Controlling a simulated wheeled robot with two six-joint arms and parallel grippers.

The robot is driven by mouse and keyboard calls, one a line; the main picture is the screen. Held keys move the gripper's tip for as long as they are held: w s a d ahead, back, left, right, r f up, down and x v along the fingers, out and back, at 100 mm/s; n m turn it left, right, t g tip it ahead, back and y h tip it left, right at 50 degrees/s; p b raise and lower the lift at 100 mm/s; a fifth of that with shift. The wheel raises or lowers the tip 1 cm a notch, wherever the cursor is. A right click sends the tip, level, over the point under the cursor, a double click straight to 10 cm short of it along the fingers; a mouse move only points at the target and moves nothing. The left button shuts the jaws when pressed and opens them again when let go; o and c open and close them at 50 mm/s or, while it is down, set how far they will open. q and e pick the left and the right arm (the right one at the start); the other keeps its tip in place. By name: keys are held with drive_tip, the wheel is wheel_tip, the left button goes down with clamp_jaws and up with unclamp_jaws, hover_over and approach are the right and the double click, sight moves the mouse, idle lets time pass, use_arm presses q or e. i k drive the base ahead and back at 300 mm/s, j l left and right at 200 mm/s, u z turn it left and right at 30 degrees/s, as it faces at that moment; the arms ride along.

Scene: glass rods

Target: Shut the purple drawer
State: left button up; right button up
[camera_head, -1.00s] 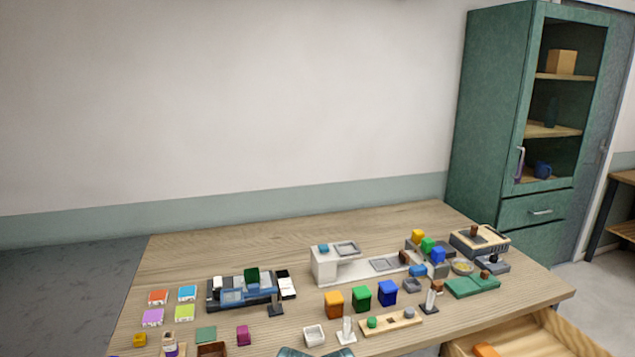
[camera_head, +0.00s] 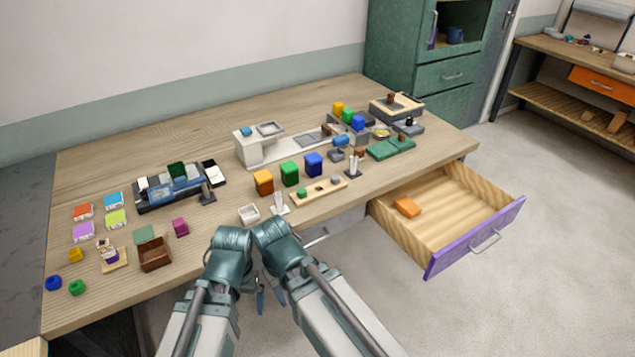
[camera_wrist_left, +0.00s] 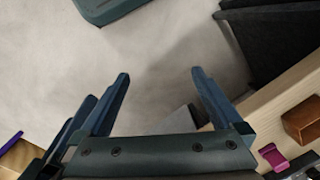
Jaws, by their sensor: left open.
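The purple drawer (camera_head: 477,236) stands pulled out from under the table's right part in the head view. It has light wood sides, a purple front and a metal handle (camera_head: 485,241). An orange block (camera_head: 407,207) lies inside it. A sliver of purple, likely its front, shows at the lower left of the wrist view (camera_wrist_left: 10,141). My left gripper (camera_head: 262,296) hangs before the table's front edge, left of the drawer and apart from it. Its fingers are open and empty in the wrist view (camera_wrist_left: 158,85). My right gripper (camera_head: 279,290) is close beside it, its fingers mostly hidden.
The wooden table (camera_head: 330,100) bears blocks, small trays and devices. A brown box (camera_head: 155,254) sits near its front edge. A green cabinet (camera_head: 420,60) stands behind, and a workbench (camera_head: 570,60) at the right. The floor (camera_head: 560,270) right of the drawer is clear.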

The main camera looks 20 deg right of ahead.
sight(462, 209)
drive_tip(key=z, duration=1.8)
drive_tip(key=i+j+u, duration=0.1)
drive_tip(key=u, duration=0.35)
